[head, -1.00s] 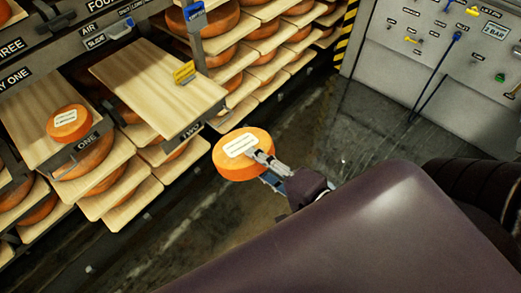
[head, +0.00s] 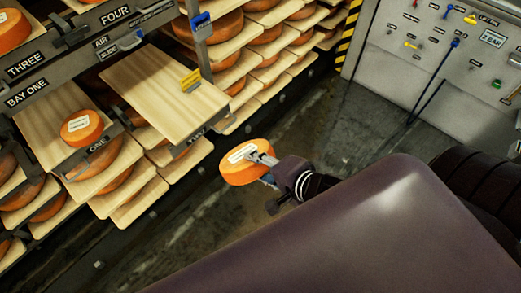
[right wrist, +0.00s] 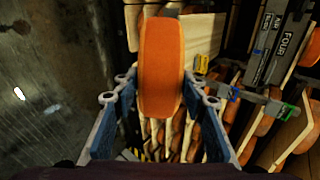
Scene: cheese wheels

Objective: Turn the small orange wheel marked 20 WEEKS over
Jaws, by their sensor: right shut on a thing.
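An orange cheese wheel (head: 236,173) with a white label on its upper face is held in the air by my right gripper (head: 262,160), clear of the shelves. The label's print is too small to read. The wheel is tilted in the head view. In the right wrist view the wheel (right wrist: 162,65) shows its rim edge-on between the two blue finger pads of the right gripper (right wrist: 160,98). A second small orange wheel (head: 82,128), also with a white label, lies flat on the board marked ONE (head: 35,115). My left gripper is not in view.
The board marked TWO (head: 165,95) is bare, with a yellow tag (head: 190,80) at its edge. Racks below and behind hold several larger orange wheels. A grey control panel (head: 470,65) stands at right. Open floor (head: 370,120) lies between.

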